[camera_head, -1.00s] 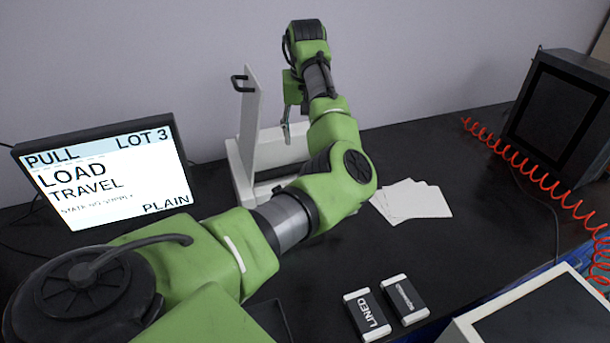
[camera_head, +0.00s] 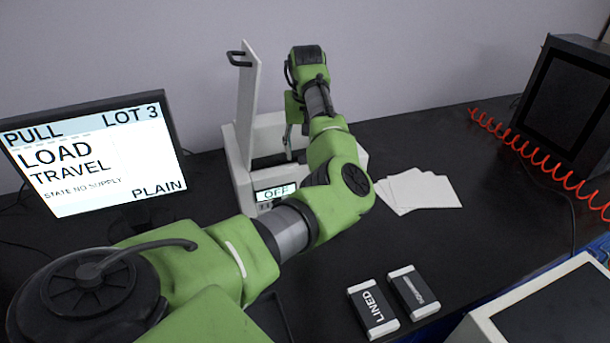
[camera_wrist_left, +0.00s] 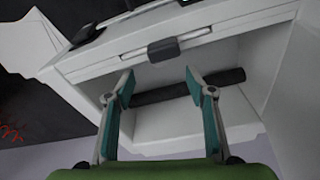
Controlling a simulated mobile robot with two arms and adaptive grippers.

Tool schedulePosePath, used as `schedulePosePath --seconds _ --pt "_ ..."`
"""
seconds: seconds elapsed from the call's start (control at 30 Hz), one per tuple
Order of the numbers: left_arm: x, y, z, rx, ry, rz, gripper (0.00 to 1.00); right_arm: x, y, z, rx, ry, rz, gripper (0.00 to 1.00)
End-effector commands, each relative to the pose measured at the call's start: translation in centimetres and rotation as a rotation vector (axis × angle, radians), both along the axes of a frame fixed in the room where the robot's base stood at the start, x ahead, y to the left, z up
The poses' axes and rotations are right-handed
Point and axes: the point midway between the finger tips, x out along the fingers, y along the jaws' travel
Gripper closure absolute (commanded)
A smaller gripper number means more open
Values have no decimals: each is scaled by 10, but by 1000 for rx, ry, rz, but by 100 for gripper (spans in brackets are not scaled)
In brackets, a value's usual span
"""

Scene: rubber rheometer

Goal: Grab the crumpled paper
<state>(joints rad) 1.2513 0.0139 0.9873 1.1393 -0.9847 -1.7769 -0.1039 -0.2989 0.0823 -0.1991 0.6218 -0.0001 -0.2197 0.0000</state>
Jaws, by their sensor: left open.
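No crumpled paper shows in either view. A fan of flat white sheets (camera_head: 418,191) lies on the dark bench right of my left arm. My left gripper (camera_head: 290,130) is at the white machine (camera_head: 240,160) with the upright panel, mostly hidden by its own arm in the head view. In the left wrist view the gripper (camera_wrist_left: 160,88) is open, its two teal-padded fingers apart with nothing between them. Beyond them are the machine's white recess and a dark roller (camera_wrist_left: 190,92). My right gripper is in neither view.
A monitor (camera_head: 90,155) reading LOAD TRAVEL stands at the left. A red coiled cable (camera_head: 540,155) and a dark screen box (camera_head: 565,110) are at the right.

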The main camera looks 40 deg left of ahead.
Motion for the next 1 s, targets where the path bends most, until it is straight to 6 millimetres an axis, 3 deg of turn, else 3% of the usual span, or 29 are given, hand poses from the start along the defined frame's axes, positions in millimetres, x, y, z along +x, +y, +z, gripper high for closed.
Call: schedulePosePath --seconds 0.2,0.43,0.7,1.0 --pt "3 4 -35 -1 2 1 50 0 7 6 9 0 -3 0" --pt "7 7 -50 0 1 0 50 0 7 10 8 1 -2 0" --pt "14 13 -86 0 1 0 50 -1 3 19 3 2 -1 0" --pt "15 14 -94 1 -1 2 50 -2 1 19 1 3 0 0"
